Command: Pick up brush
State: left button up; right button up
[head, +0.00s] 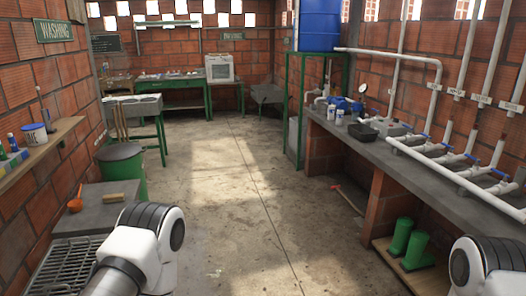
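A small tan block that looks like a brush (114,197) lies flat on the grey slab at the lower left, beside an orange scoop (75,205). Its bristles are too small to make out clearly. White and dark links of my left arm come in at the bottom left, in front of the slab and below the brush in the picture. Links of my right arm show at the bottom right corner. Neither gripper can be made out, and nothing is seen touching the brush.
A metal rack (62,268) is at the lower left. A green bin (122,168) stands behind the slab (90,222). A wall shelf (42,152) holds containers. Green boots (407,240) and a pipe-laden counter (375,150) are right.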

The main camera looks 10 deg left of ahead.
aim_at(113, 198)
jog(key=i+l, duration=1.1)
jog(key=l, duration=0.15)
jog(key=i+j+u, duration=0.25)
jog(key=i+u, duration=0.2)
jog(key=i, duration=0.25)
jog(key=i+u, duration=0.45)
jog(key=i, duration=0.25)
jog(key=i+l+u, duration=0.4)
jog(key=i, duration=0.3)
jog(key=i+j+u, duration=0.15)
jog(key=i, duration=0.35)
jog(key=i+u, duration=0.15)
jog(key=i, duration=0.4)
jog(key=i+u, duration=0.15)
jog(key=i, duration=0.35)
jog(key=i+l+u, duration=0.15)
jog(key=i, duration=0.4)
jog(key=i+l+u, duration=0.15)
jog(key=i, duration=0.35)
jog(key=i+l+u, duration=0.15)
jog(key=i, duration=0.35)
